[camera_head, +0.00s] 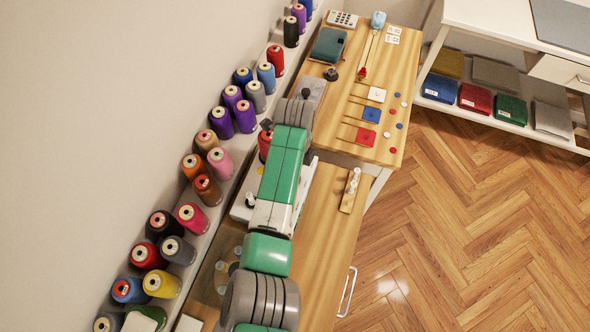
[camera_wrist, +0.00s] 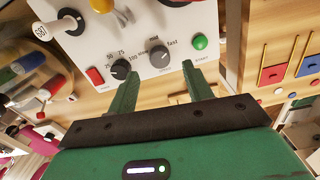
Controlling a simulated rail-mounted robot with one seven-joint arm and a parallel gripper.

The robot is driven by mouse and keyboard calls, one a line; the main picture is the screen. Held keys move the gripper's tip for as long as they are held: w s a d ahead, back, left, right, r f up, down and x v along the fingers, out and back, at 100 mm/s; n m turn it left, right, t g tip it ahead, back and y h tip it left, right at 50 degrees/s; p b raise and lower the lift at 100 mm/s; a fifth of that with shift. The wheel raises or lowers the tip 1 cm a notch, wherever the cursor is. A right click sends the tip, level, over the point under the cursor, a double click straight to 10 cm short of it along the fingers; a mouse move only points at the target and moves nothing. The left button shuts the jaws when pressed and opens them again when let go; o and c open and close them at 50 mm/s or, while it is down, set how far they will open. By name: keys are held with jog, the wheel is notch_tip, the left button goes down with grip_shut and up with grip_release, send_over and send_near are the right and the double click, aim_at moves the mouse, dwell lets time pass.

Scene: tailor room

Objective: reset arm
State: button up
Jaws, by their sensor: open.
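My gripper (camera_wrist: 161,68) shows in the wrist view with its two green fingers spread apart and nothing between them. The fingertips are in front of a white control panel (camera_wrist: 141,52); I cannot tell if they touch it. The panel has a red button (camera_wrist: 95,76), a black dial (camera_wrist: 120,69), a grey dial (camera_wrist: 159,56) and a green button (camera_wrist: 199,41). In the head view my green and grey arm reaches up over the wooden table, and I cannot make out the fingers there.
Thread spools (camera_head: 191,216) line the shelf along the wall, left of my arm. A wooden table (camera_head: 392,68) beyond holds coloured squares, small discs and a teal case (camera_head: 328,45). A small wooden rack (camera_head: 349,200) stands right of my arm. Open floor (camera_head: 470,230) lies at right.

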jog(key=shift+r, duration=1.4)
